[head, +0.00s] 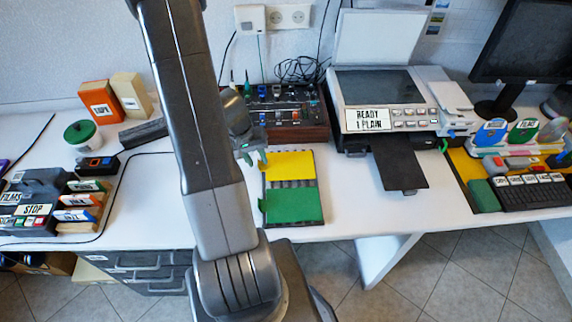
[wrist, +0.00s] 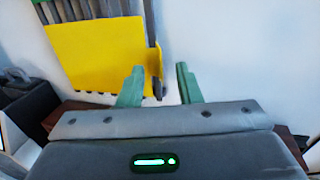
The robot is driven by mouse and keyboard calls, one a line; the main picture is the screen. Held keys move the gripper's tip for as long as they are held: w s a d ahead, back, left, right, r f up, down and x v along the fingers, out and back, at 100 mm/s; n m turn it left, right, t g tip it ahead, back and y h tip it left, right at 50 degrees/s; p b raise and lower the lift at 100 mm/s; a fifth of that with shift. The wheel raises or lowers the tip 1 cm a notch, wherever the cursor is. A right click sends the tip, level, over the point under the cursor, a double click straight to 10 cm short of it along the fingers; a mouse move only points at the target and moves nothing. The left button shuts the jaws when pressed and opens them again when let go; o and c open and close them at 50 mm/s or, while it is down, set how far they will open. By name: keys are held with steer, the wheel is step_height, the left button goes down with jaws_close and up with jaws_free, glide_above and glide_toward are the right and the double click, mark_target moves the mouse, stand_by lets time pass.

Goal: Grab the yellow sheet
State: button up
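The yellow sheet (head: 290,165) lies in the upper part of a dark holder on the white desk, in the middle of the head view. The sheet (wrist: 95,52) also shows at the upper left of the wrist view, with a small upright yellow tab at its right edge. My gripper (head: 248,154) is at the left edge of the sheet in the head view.
A green sheet (head: 292,205) lies in the same holder, nearer the desk's front edge. A control box (head: 285,112) with knobs stands just behind. A printer (head: 385,95) with a dark tray (head: 398,165) is to the right. White desk left of the holder is bare.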

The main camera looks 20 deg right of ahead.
steer(key=shift+d+f, duration=0.15)
steer(key=shift+f, duration=0.45)
jaws_close()
steer(key=shift+r, duration=0.1)
